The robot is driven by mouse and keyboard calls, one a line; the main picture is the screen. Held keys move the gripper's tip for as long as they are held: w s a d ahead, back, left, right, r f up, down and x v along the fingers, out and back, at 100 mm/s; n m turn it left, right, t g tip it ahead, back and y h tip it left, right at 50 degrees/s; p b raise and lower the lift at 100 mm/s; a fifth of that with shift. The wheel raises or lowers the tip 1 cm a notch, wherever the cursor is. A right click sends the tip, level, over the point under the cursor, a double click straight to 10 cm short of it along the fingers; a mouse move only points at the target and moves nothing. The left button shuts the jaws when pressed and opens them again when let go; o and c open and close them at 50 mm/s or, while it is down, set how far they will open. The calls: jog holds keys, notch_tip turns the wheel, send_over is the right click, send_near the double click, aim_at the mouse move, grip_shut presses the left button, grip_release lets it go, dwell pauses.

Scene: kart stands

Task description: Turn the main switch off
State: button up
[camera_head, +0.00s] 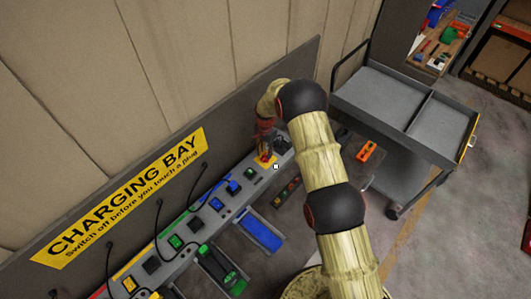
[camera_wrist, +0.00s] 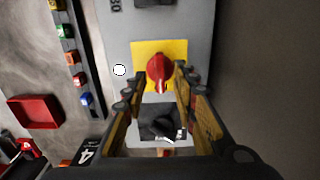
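The main switch is a red rotary knob (camera_wrist: 159,70) on a yellow plate (camera_wrist: 139,50), on the grey charging strip. In the wrist view its raised grip points roughly down the picture. My gripper (camera_wrist: 156,82) is open, with one finger on each side of the knob. The right finger is close to the knob and a gap shows at the left one; I cannot tell whether either touches. In the head view my gripper (camera_head: 265,138) is over the far right end of the strip, above the yellow plate (camera_head: 268,161), and hides most of the knob.
A black socket (camera_wrist: 160,122) lies just below the knob in the wrist view. Coloured switches and cables line the strip (camera_head: 222,205) under the charging bay sign (camera_head: 125,200). A wall panel stands close behind. A grey cart (camera_head: 390,95) stands to the right.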

jog(key=shift+f, duration=0.8)
jog(key=shift+c, duration=1.3)
jog(key=c, duration=0.4)
grip_shut()
